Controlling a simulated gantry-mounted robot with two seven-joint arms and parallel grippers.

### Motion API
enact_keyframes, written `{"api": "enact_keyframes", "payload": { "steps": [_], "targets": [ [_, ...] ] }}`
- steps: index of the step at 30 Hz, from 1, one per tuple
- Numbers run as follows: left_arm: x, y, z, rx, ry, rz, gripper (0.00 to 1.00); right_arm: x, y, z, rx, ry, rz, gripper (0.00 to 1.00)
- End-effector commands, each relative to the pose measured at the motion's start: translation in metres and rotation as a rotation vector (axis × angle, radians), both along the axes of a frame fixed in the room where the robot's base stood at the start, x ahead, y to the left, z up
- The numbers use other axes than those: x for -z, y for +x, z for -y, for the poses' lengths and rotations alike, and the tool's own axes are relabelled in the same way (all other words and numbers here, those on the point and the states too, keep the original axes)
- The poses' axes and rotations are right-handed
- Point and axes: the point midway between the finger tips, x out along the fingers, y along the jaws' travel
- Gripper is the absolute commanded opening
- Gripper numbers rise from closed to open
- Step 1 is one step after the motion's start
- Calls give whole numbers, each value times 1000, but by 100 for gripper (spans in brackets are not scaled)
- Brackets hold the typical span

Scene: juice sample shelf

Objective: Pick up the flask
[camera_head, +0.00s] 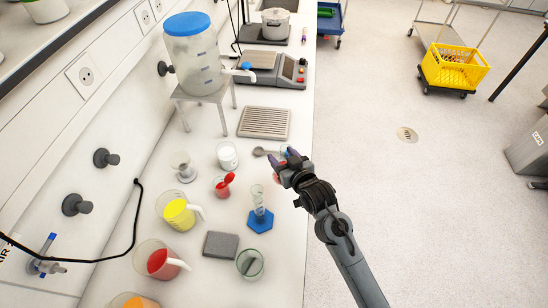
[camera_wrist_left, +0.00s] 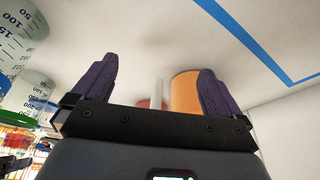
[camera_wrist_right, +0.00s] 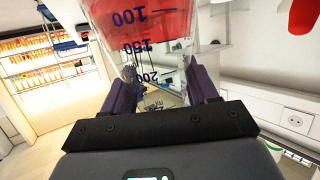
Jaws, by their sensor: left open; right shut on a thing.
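My right gripper (camera_head: 281,158) is over the right edge of the bench in the head view. In the right wrist view its fingers (camera_wrist_right: 165,88) are shut on a clear graduated flask (camera_wrist_right: 150,22) with red liquid in it. In the head view the gripper hides most of this flask. My left gripper (camera_wrist_left: 157,70) is open and empty in the left wrist view; it is outside the head view. Another clear glass vessel (camera_head: 182,164) stands on the bench near the wall.
A cylinder on a blue base (camera_head: 261,220), a beaker (camera_head: 250,264), a grey block (camera_head: 220,245), and jugs of yellow (camera_head: 178,212) and red (camera_head: 160,263) crowd the bench's near half. A lidded dispenser (camera_head: 195,65) stands behind. The floor at right is mostly free.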

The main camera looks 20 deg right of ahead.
Motion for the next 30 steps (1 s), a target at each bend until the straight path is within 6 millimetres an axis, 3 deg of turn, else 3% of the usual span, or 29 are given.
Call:
{"api": "enact_keyframes", "payload": {
  "steps": [20,30],
  "targets": [
    [-3,0,-3,8,13,0,100,-30,-30,35,1,-1,3,16],
    [-27,0,-3,8,12,0,100,-55,-36,41,1,-1,3,16]
  ]
}}
